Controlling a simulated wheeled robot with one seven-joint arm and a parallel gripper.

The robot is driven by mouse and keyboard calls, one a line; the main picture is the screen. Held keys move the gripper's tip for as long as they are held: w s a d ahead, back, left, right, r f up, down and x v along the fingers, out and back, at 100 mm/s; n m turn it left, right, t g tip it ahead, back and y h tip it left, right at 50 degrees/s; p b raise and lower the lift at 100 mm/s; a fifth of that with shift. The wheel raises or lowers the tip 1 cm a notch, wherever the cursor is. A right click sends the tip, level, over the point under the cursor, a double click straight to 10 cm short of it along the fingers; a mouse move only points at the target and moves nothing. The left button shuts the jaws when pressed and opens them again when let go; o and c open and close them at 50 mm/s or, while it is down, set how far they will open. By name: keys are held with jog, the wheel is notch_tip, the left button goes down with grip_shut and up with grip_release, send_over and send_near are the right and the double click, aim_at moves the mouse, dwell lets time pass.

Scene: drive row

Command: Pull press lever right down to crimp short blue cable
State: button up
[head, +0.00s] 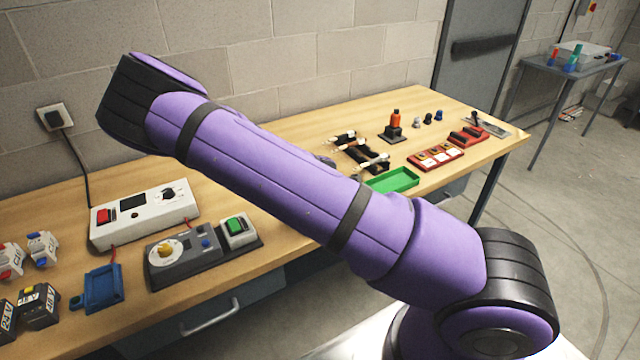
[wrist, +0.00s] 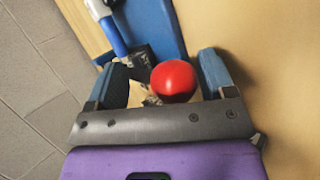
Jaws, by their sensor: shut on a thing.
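In the wrist view a round red knob (wrist: 174,80), which looks like the end of the press lever, sits between the two blue fingers of my gripper (wrist: 163,79). My gripper is shut on it. Past the knob is a blue body (wrist: 158,27), seemingly the press. A blue piece with a white end (wrist: 108,25) lies to its left, perhaps the short blue cable. A dark part beside the knob is only partly seen, so the crimp cannot be judged. In the head view my purple arm hides my gripper and the press.
An orange-topped tool (head: 395,125) stands upright near the back.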

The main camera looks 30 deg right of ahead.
jog(key=v, duration=1)
jog(key=shift+s+r, duration=0.25)
jog(key=shift+r, duration=0.05)
jog(key=shift+a, duration=0.1)
